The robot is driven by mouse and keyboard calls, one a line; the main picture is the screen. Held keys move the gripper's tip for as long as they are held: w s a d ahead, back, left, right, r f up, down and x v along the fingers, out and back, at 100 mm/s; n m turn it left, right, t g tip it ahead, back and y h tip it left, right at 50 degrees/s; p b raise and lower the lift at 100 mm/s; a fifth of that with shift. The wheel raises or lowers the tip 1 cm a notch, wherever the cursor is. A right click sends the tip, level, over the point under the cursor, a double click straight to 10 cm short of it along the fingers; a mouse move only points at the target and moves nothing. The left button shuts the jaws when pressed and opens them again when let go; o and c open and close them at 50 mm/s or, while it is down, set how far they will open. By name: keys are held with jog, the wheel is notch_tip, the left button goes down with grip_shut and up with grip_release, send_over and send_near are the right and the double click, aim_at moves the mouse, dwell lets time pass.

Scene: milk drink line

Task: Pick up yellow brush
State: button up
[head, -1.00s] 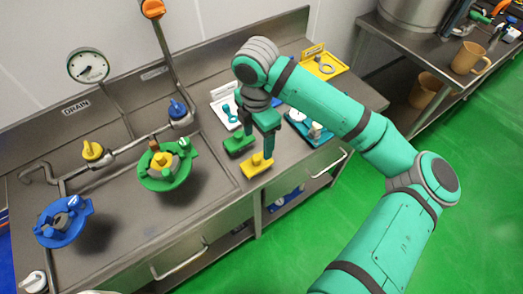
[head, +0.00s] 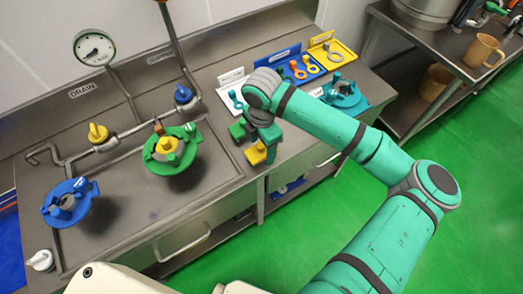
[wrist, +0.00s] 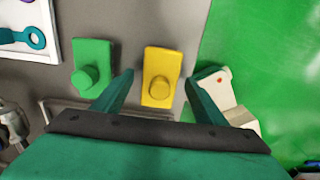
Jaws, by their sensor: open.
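The yellow brush (head: 256,154) lies on the steel counter near its front edge, partly hidden by my gripper in the head view. In the wrist view the yellow brush (wrist: 161,72) is a flat block with a round knob, seen between my two fingers. A green brush (wrist: 91,67) of the same shape lies to its left, and also shows in the head view (head: 238,131). My gripper (wrist: 159,84) is open and empty, with its fingertips either side of the yellow brush in the picture. I cannot tell how far above it they are.
A white tray (head: 227,99) with a teal tool lies behind the gripper. Blue and yellow trays (head: 333,48) stand farther back. A teal item (head: 345,95) sits to the right on the counter. The sink side holds a green valve part (head: 172,160) and a blue one (head: 65,205).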

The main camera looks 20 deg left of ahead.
jog(key=c, duration=1.3)
jog(key=shift+r, duration=0.15)
jog(key=shift+r, duration=0.6)
jog(key=s+d+r, duration=0.1)
jog(key=s+r, duration=0.2)
jog(key=s, duration=0.1)
jog(key=s+d+r, duration=0.2)
jog(key=s+r, duration=0.2)
jog(key=s+d+r, duration=0.2)
jog(key=s+r, duration=0.2)
jog(key=s, duration=0.1)
jog(key=shift+d+r, duration=0.1)
jog(key=shift+r, duration=0.15)
